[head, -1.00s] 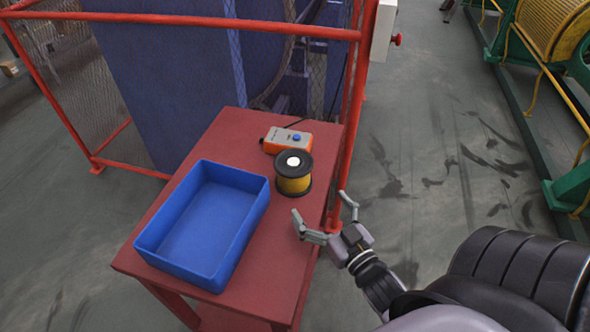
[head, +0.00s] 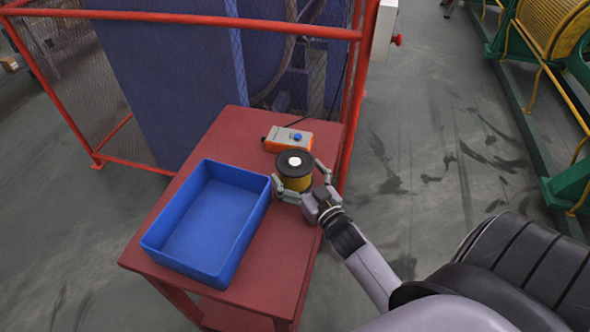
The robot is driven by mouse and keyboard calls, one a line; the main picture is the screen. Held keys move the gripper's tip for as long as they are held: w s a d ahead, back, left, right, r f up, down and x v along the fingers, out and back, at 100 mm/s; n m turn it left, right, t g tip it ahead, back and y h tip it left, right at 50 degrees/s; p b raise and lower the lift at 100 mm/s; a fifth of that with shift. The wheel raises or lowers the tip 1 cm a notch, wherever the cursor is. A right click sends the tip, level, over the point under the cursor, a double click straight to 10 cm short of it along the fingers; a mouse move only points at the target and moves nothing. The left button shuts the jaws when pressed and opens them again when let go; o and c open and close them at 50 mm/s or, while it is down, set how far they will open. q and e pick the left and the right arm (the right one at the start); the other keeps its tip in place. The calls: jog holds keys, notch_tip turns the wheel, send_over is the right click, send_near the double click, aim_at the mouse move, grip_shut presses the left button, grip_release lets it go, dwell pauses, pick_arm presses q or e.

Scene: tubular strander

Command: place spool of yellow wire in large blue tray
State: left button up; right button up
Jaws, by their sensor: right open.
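The spool of yellow wire (head: 294,170), with black flanges and a white centre, stands upright on the red table. The large blue tray (head: 161,257) lies to its left on the same table and looks empty. My right gripper (head: 301,181) is open, with one finger at the spool's front left and the other at its right. The fingers are around the spool; I cannot tell whether they touch it. They hide part of its lower side. My left gripper is not in view.
The red table (head: 235,118) stands against a red-railed mesh fence (head: 190,20). Bare table shows in front of the spool. Open floor lies to the right.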

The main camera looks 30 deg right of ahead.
jog(key=c, duration=1)
jog(key=shift+r, duration=0.15)
jog(key=c, duration=0.9)
notch_tip(320, 180, up, 20)
jog(key=shift+f+p, duration=0.1)
jog(key=shift+p, duration=0.7)
jog(key=shift+c, duration=0.3)
jog(key=s+a+f, duration=0.2)
jog(key=a, duration=0.4)
jog(key=s+a+f+y, duration=0.1)
jog(key=s+a+f, duration=0.2)
jog(key=a, duration=0.4)
jog(key=shift+s+f+n, duration=0.15)
jog(key=shift+s+n, duration=0.1)
jog(key=shift+n, duration=0.15)
